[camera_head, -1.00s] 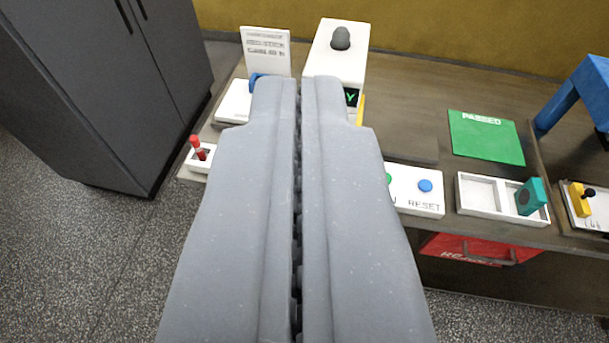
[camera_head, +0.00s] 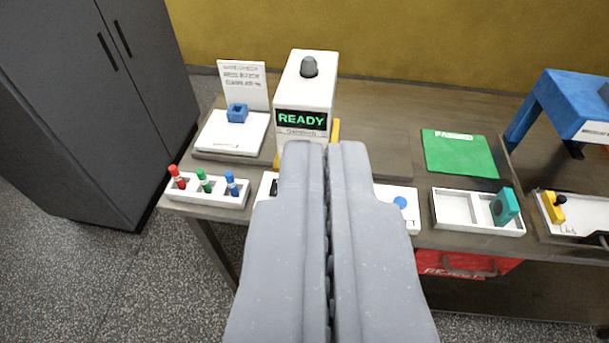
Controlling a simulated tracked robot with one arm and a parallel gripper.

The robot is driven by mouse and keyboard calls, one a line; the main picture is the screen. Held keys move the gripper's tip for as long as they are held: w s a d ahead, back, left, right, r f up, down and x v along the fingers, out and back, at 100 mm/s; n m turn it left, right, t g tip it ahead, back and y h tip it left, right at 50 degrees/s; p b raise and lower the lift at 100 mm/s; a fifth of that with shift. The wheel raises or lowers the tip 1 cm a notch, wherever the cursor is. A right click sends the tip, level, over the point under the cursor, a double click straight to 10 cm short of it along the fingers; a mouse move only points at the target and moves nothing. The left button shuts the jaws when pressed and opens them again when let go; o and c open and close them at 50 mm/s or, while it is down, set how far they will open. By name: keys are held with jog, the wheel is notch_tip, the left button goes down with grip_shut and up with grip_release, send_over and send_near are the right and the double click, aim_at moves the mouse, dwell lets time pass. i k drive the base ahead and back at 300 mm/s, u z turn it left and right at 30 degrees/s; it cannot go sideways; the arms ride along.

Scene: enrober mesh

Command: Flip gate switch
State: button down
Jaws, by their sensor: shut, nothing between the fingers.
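My gripper (camera_head: 325,150) is shut and empty. Its fingertips lie in front of the white machine (camera_head: 305,85) with the READY display, and its fingers cover the middle of a white control panel (camera_head: 411,217). A blue button (camera_head: 400,202) shows at the panel's right. A small dark part (camera_head: 274,188) shows at its left end, partly hidden. At the far right, a yellow piece with a black knob (camera_head: 553,206) stands on a white plate (camera_head: 580,229). No legible label tells which part is the gate switch.
A white rack (camera_head: 210,195) holds red, green and blue pens. A blue piece (camera_head: 237,113) sits on a white scale-like stand (camera_head: 231,134). Right are a green mat (camera_head: 460,153), a white tray (camera_head: 455,207) with a teal piece (camera_head: 504,206), and a blue frame (camera_head: 565,105).

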aim_at(275, 184)
jog(key=z, duration=0.3)
jog(key=i, duration=0.85)
jog(key=u, duration=0.7)
